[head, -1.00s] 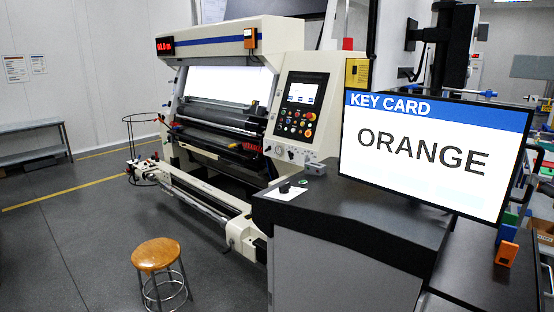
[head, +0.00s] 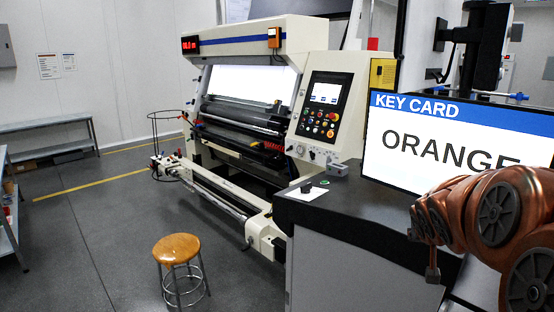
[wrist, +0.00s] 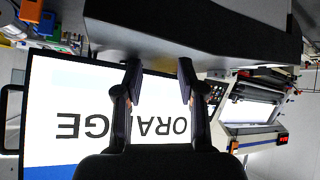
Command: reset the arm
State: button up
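My gripper (wrist: 160,82) shows in the wrist view with its two dark fingers apart and nothing between them. That view is upside down. Behind the fingers is the monitor (wrist: 70,95), its ORANGE text inverted and partly hidden by the gripper. In the head view my copper-coloured arm is at the right edge, in front of the lower right part of the monitor (head: 400,170), which reads KEY CARD, ORANGE. The fingers cannot be made out clearly there.
The dark counter (head: 375,212) lies below the monitor, with a white card (head: 306,192) on it. The inspection machine (head: 325,105) stands behind, left of the monitor. A wooden-topped stool (head: 177,248) is on the floor at front. Open floor lies to the left.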

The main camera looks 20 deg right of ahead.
jog(key=s+a+f+n+g+y, duration=0.1)
jog(key=s+a+f, duration=0.15)
jog(key=a, duration=0.35)
jog(key=s+a+f+n+g+y, duration=0.1)
jog(key=s+a+f+y, duration=0.15)
jog(key=a, duration=0.35)
jog(key=s+a+f+n+g+y, duration=0.1)
jog(key=s+a+f+n+g, duration=0.1)
jog(key=s+a, duration=0.6)
jog(key=s+a+f+n+g+y, duration=0.2)
jog(key=s+a+f+g, duration=0.2)
jog(key=s+a, duration=0.5)
jog(key=a, duration=0.3)
jog(key=shift+s+a+f+n+g, duration=0.3)
jog(key=shift+a+f, duration=0.05)
jog(key=shift+d, duration=0.15)
